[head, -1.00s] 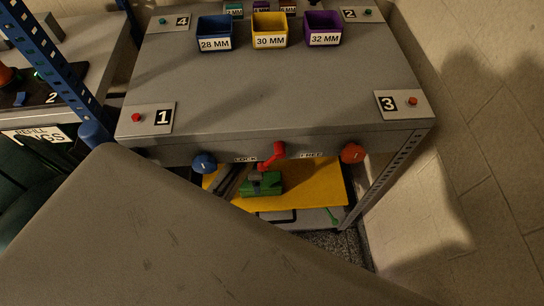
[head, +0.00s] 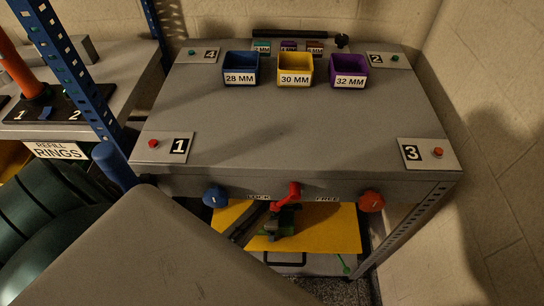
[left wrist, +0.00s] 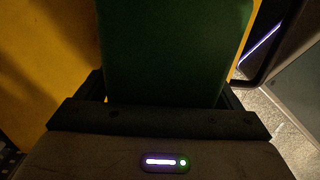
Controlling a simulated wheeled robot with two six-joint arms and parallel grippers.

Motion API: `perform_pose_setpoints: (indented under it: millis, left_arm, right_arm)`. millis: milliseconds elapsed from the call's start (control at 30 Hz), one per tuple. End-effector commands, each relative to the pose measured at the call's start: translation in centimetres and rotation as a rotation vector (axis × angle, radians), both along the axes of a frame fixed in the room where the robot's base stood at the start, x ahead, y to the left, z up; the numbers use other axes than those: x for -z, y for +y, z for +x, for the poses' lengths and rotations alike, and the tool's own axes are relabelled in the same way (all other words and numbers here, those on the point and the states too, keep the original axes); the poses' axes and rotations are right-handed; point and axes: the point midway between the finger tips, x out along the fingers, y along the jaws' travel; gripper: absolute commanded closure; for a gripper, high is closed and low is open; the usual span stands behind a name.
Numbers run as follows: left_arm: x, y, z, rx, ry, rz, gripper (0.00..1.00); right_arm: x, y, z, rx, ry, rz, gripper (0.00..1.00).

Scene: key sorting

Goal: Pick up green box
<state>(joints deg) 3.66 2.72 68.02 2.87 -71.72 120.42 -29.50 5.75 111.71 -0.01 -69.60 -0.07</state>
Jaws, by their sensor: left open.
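The green box (head: 277,229) sits on the yellow lower shelf board (head: 338,228) under the grey table in the head view. Dark and grey parts and a red lever partly cover it there. In the left wrist view the green box (left wrist: 175,50) fills the middle, close to the camera, and runs out of the top of the picture. My left gripper (left wrist: 167,92) is open, with its dark jaws on either side of the box. Whether they touch it I cannot tell. My right gripper is not in view.
The grey table (head: 300,130) is above the shelf, with blue (head: 241,68), yellow (head: 295,68) and purple (head: 349,70) bins at its back. A red lever (head: 287,196) hangs at its front edge, between a blue knob (head: 215,197) and an orange knob (head: 371,201).

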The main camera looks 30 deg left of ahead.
Motion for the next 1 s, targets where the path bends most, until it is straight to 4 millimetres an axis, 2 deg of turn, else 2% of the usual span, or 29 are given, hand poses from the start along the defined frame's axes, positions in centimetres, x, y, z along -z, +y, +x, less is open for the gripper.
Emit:
perform_pose_setpoints:
  millis: [200,500,767,900,1000]
  left_arm:
    - [0.0,0.0,0.0,0.0,-0.001,0.001,0.15]
    - [0.0,0.0,0.0,0.0,0.0,0.0,0.74]
    - [-0.2,0.0,0.1,0.0,-0.002,0.0,0.74]
    - [-1.1,0.0,0.1,0.0,-0.002,0.0,0.74]
    - [-2.6,0.0,0.1,0.0,-0.003,0.001,0.74]
  right_arm:
    - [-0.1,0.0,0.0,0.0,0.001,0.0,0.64]
    - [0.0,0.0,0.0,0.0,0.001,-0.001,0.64]
    - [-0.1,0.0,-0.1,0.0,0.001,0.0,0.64]
    - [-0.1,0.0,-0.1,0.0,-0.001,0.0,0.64]
    - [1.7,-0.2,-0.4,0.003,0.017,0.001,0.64]
